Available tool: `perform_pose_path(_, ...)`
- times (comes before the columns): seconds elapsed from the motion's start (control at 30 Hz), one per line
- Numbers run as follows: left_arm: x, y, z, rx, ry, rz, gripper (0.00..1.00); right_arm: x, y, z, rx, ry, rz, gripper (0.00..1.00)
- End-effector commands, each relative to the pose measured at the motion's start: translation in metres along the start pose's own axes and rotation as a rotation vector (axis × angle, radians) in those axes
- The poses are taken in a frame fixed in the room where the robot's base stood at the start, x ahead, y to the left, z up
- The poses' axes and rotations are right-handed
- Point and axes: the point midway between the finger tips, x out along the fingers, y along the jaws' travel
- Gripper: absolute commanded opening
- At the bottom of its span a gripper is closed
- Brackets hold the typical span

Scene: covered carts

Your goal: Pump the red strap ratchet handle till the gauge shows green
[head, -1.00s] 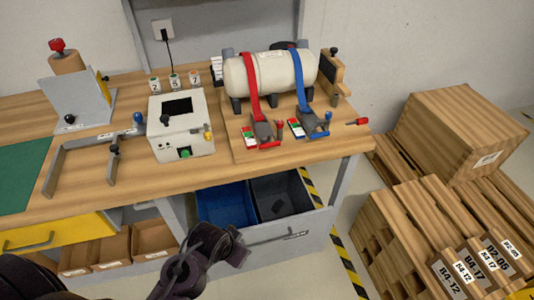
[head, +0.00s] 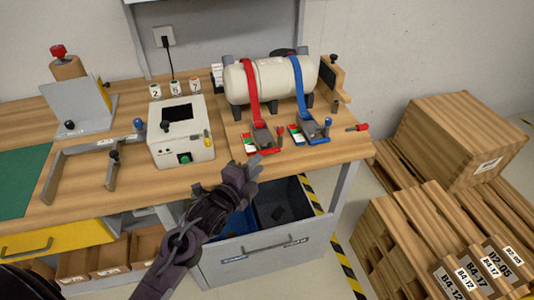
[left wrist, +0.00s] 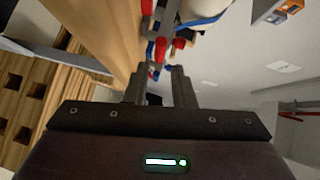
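The red strap (head: 250,88) runs over a cream tank (head: 272,80) down to a grey ratchet with a red base (head: 263,148). Its red-tipped handle (head: 280,132) stands at the ratchet's right side. A small red, white and green gauge (head: 248,142) sits at its left; its reading is too small to tell. My left gripper (head: 250,168) is in front of the bench edge, below and apart from the red ratchet. In the left wrist view its fingers (left wrist: 159,86) are apart with nothing held, and red parts (left wrist: 160,48) show beyond them. My right gripper is not in view.
A blue strap (head: 299,85) and its ratchet (head: 310,132) stand close to the right. A white box with a green button (head: 184,158) is to the left. A red-handled tool (head: 357,128) lies at the bench's right edge. An open drawer (head: 265,248) juts out below.

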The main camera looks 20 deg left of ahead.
Motion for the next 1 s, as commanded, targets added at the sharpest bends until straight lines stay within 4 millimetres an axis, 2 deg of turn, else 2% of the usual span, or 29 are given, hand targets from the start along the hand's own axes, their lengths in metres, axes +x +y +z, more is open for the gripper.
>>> perform_pose_path(0.2,0.037,-0.003,-0.001,-0.004,0.000,-0.001,0.22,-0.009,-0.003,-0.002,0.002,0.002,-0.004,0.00)
perform_pose_path(0.4,0.058,-0.001,0.000,-0.004,-0.001,0.001,0.22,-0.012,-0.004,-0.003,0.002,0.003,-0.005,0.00)
perform_pose_path(0.73,0.062,0.000,-0.001,-0.003,0.000,0.002,0.22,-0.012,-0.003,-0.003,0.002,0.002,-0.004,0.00)
perform_pose_path(0.9,0.062,0.000,0.000,-0.003,-0.001,0.003,0.01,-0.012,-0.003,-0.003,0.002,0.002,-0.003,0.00)
perform_pose_path(1.0,0.062,0.000,0.000,-0.003,-0.001,0.003,0.00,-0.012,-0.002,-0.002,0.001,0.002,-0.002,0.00)
